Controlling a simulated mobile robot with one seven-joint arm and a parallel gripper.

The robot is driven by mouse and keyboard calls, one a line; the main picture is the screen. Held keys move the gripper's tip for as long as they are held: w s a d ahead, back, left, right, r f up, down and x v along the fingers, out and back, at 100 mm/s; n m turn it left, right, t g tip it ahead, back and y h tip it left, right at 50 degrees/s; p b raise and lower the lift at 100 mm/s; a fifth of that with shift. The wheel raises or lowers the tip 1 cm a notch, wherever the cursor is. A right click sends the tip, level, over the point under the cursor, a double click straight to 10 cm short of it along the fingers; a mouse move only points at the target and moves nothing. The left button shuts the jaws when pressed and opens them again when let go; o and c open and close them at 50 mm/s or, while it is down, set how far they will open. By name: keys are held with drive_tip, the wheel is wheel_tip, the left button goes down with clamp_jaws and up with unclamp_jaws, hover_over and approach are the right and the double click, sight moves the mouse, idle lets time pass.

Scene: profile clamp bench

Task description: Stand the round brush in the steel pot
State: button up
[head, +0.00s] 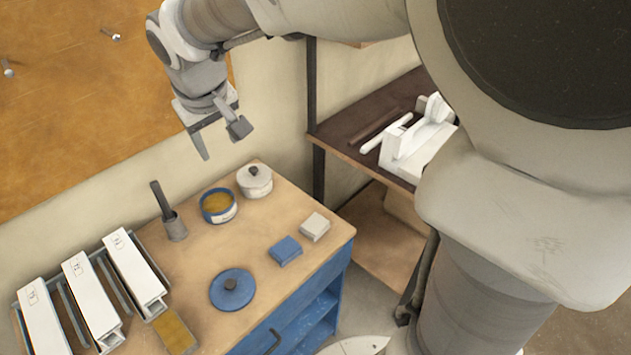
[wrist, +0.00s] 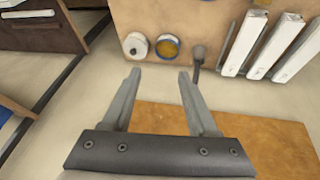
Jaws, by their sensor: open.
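The small grey steel pot (head: 176,230) stands on the tan bench top near its back edge. A dark, straight handle (head: 161,198), seemingly the round brush, rises out of the pot and leans left; its lower end is hidden inside. In the wrist view the pot (wrist: 199,51) and the dark handle (wrist: 195,73) show just beyond my right fingertip. My gripper (head: 222,144) is open and empty, in the air above and behind the bench. Its spread fingers also show in the wrist view (wrist: 160,74), apart from everything.
Beside the pot stand a blue-rimmed tin (head: 219,207) and a white lidded pot (head: 254,181). A blue lid (head: 231,291), blue block (head: 285,251) and grey block (head: 315,227) lie in front. White profiles (head: 92,297) sit in clamps at left. A shelf (head: 350,130) stands right.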

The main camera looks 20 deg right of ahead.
drive_tip(key=s+d+m, duration=0.2)
drive_tip(key=s+d, duration=0.4)
drive_tip(key=s, duration=0.4)
drive_tip(key=s+d+m, duration=0.2)
drive_tip(key=s+d, duration=0.3)
drive_tip(key=s, duration=0.5)
drive_tip(key=shift+d+r+t, duration=0.25)
drive_tip(key=shift+d+t, duration=0.15)
